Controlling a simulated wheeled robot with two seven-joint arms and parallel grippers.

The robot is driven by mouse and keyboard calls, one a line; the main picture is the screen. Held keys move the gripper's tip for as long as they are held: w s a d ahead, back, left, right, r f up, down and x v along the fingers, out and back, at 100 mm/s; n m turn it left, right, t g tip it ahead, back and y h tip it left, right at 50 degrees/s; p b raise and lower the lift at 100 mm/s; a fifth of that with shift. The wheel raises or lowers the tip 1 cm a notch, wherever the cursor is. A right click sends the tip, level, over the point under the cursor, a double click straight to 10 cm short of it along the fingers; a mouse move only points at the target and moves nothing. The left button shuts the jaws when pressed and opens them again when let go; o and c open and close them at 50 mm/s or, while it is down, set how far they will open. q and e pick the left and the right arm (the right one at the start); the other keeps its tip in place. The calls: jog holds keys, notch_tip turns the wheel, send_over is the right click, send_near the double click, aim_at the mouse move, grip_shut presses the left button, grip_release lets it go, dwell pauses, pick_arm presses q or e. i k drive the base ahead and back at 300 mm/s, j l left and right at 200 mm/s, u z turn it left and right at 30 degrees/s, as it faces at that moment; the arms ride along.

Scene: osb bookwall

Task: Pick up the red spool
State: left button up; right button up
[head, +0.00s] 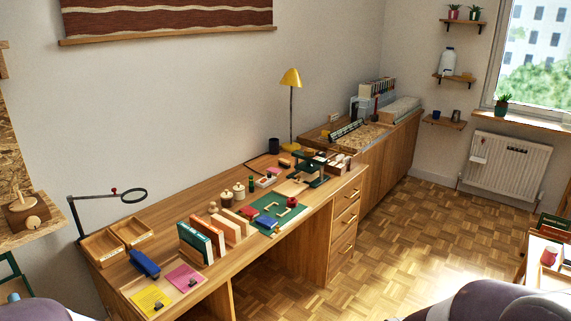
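A small red cylindrical thing (549,256), possibly the red spool, stands on a light surface at the right edge; it is too small to tell for sure. Other small red things lie on the green mat (266,222) on the long wooden desk (165,231): one on its left part (250,212) and one near its right side (291,202). Their shapes are hard to make out. Parts of my own arms show at the bottom left and bottom right corners. Neither gripper is in view.
The desk holds wooden trays (101,247), a blue stapler-like thing (144,263), upright books (201,241), a magnifier (133,195) and a yellow lamp (291,78). A cabinet (385,146) stands beyond it. The parquet floor (420,236) between desk and right edge is clear.

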aim_at(291, 202)
jog(key=i+l+z, duration=0.25)
jog(key=i, duration=0.35)
jog(key=i+l+z, duration=0.25)
jog(key=i, duration=0.4)
jog(key=i+z, duration=0.3)
jog(key=i, duration=0.35)
jog(key=i+l+u, duration=0.15)
jog(key=i+u, duration=0.35)
jog(key=i+l+u, duration=1.45)
jog(key=l, duration=0.15)
jog(key=k, duration=0.1)
